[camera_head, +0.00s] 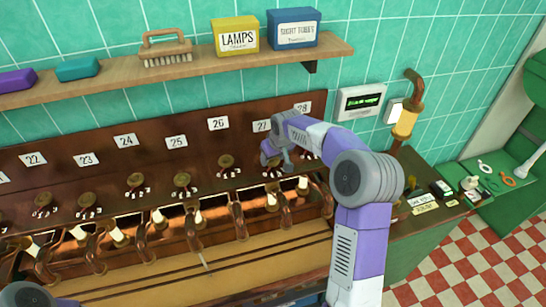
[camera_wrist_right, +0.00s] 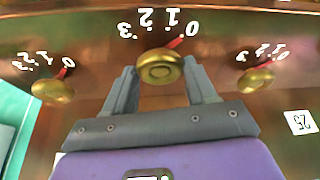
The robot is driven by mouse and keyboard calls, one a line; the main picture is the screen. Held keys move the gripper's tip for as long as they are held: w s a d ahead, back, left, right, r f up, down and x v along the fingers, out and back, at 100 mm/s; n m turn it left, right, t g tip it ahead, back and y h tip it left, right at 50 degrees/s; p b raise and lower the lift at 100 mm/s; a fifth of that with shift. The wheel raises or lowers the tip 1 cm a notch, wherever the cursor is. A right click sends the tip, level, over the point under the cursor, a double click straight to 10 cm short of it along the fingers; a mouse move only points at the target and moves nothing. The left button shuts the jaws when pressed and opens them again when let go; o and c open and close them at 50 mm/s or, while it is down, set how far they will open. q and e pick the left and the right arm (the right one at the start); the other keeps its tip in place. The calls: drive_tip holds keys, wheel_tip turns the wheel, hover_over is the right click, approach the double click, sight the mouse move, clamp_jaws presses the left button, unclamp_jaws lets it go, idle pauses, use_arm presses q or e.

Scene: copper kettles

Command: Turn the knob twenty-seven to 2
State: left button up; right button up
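Knob twenty-seven (camera_wrist_right: 159,67) is a round brass knob with a red pointer, centred in the right wrist view, where the picture is upside down. Its pointer is toward 0, with 1, 2 and 3 marked beside it. My right gripper (camera_head: 275,165) is at the panel below the number plate 27 (camera_head: 262,126). In the wrist view the right gripper (camera_wrist_right: 160,82) has its fingers apart, one on each side of the knob, with small gaps seeming to remain. In the head view the gripper hides this knob. My left gripper is out of view.
Neighbouring brass knobs (camera_wrist_right: 52,88) and (camera_wrist_right: 257,80) stand on both sides, pointers toward 0. Copper kettles and spouts (camera_head: 195,235) line up below the panel. A shelf (camera_head: 110,75) with boxes and a brush hangs above. A small display (camera_head: 360,101) is on the wall.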

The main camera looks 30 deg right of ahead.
drive_tip(key=c, duration=0.3)
drive_tip(key=n+p, duration=0.1)
drive_tip(key=n, duration=0.1)
drive_tip(key=n+y+p, duration=0.1)
drive_tip(key=shift+d+n+y+p, duration=0.15)
drive_tip(key=shift+n+y+p, duration=0.15)
drive_tip(key=shift+n+p, duration=0.1)
drive_tip(key=n+p, duration=0.1)
drive_tip(key=n, duration=0.1)
drive_tip(key=n+g+y+p, duration=0.1)
drive_tip(key=n, duration=0.1)
drive_tip(key=shift+w+d+n+y, duration=0.1)
drive_tip(key=shift+d+n+y, duration=0.05)
drive_tip(key=shift+n+y, duration=0.15)
drive_tip(key=shift+w+n+g+y+p, duration=0.1)
drive_tip(key=shift+n+g+y+p, duration=0.5)
drive_tip(key=shift+n, duration=1)
drive_tip(key=o, duration=1.1)
drive_tip(key=shift+c, duration=0.2)
